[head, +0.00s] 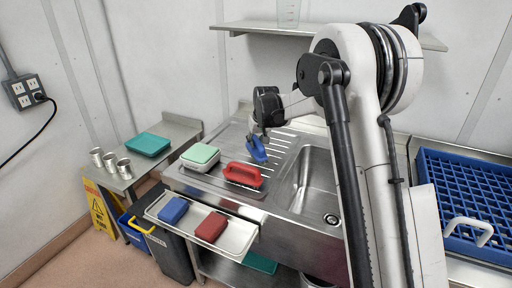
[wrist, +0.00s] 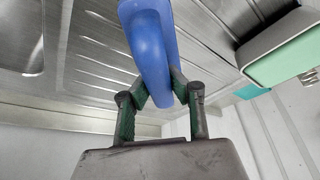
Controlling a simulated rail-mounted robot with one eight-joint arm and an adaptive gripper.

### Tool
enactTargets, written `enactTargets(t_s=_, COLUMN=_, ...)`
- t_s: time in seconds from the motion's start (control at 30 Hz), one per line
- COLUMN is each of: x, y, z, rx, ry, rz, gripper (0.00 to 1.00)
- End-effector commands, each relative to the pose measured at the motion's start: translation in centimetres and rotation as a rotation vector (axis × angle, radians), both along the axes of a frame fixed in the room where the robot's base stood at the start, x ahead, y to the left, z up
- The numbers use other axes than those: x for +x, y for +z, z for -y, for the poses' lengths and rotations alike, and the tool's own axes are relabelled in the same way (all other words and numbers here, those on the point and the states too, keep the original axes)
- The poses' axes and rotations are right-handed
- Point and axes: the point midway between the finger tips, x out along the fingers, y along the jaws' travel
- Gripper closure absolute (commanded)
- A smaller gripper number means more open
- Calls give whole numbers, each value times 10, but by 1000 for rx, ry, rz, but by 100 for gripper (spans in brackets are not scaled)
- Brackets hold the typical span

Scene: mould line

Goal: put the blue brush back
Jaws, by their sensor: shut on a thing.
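The blue brush (head: 257,150) hangs from my gripper (head: 262,133) above the sink's ribbed drainboard, tilted. In the wrist view the blue brush (wrist: 149,50) is seen close up, with both fingers of my gripper (wrist: 158,92) closed on its lower end. A red brush (head: 243,174) with a loop handle stands on the drainboard, in front of and slightly left of the held brush.
A tray (head: 239,244) at the sink's front holds a blue block (head: 174,210) and a red block (head: 211,227). A green-lidded box (head: 200,155) stands left of the red brush. The sink basin (head: 318,180) is at right. A blue rack (head: 468,190) stands far right.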

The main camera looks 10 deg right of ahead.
Motion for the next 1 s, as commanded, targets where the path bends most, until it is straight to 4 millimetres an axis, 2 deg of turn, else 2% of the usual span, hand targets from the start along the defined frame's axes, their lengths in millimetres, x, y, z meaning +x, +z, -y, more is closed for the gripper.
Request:
enactTargets(t_s=0.17, x=0, y=-22, z=0, rx=0, ry=0, rz=0, gripper=100)
enactTargets(t_s=0.53, x=0, y=-27, z=0, rx=0, ry=0, rz=0, gripper=100)
enactTargets(t_s=0.57, x=0, y=-26, z=0, rx=0, ry=0, rz=0, gripper=83)
enactTargets(t_s=0.67, x=0, y=-25, z=0, rx=0, ry=0, rz=0, gripper=70)
enactTargets(t_s=1.0, x=0, y=-23, z=0, rx=0, ry=0, rz=0, gripper=68)
